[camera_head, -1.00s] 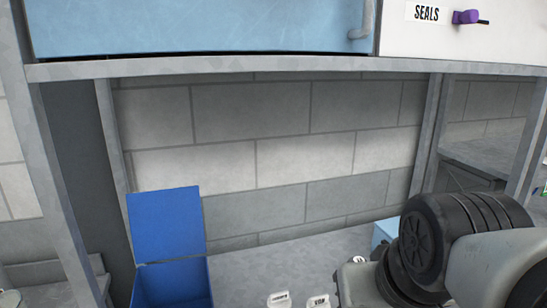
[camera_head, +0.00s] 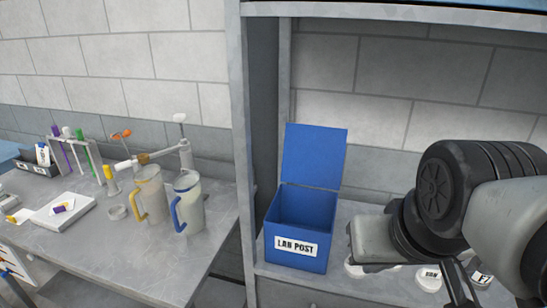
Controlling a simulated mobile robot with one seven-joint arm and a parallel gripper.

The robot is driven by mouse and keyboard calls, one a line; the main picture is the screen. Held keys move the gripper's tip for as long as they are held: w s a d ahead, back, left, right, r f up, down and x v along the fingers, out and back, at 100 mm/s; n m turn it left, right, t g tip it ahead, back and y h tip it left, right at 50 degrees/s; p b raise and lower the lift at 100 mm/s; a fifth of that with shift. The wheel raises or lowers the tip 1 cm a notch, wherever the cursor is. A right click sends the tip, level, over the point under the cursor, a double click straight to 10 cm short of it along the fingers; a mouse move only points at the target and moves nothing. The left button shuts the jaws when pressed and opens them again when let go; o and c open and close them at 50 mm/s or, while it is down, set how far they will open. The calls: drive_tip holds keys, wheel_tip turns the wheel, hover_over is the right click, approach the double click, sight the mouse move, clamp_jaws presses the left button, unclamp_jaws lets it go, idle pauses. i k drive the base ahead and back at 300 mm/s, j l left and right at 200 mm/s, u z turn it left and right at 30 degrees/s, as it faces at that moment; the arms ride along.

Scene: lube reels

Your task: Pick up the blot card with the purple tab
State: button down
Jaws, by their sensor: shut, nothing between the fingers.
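A small card with a purple tab (camera_head: 62,207) lies on a flat white block (camera_head: 50,218) on the left bench. It is small in the picture, and its face cannot be read. Another small card with a yellow-orange tab (camera_head: 18,216) lies just left of the block. My gripper (camera_head: 462,290) is at the lower right, far from both cards, partly cut off by the bottom edge. It is shut and empty.
A blue open-lidded LAB POST box (camera_head: 297,247) stands in the shelf bay behind an upright post (camera_head: 243,150). Two jugs (camera_head: 187,205) stand on the left bench (camera_head: 110,270). A tube rack (camera_head: 75,155) stands at its back. White-lidded containers (camera_head: 428,279) sit near my gripper.

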sight(67, 206)
drive_tip(key=u, duration=1.8)
drive_tip(key=i+j+z, duration=0.1)
drive_tip(key=z, duration=0.3)
drive_tip(key=j+z, duration=0.1)
drive_tip(key=z, duration=0.35)
drive_tip(key=i+j+z, duration=0.1)
drive_tip(key=z, duration=0.3)
drive_tip(key=j+z, duration=0.2)
drive_tip(key=z, duration=0.2)
drive_tip(key=j+z, duration=0.3)
drive_tip(key=j, duration=0.25)
drive_tip(key=j+z, duration=0.35)
drive_tip(key=j, duration=0.2)
drive_tip(key=j+z, duration=0.2)
drive_tip(key=j, duration=0.35)
drive_tip(key=k+j+z, duration=0.15)
drive_tip(key=j, duration=0.4)
drive_tip(key=k+j, duration=0.1)
drive_tip(key=j, duration=0.25)
drive_tip(key=k+j+z, duration=0.1)
drive_tip(key=j, duration=0.3)
drive_tip(key=k+j, duration=0.1)
drive_tip(key=j, duration=0.25)
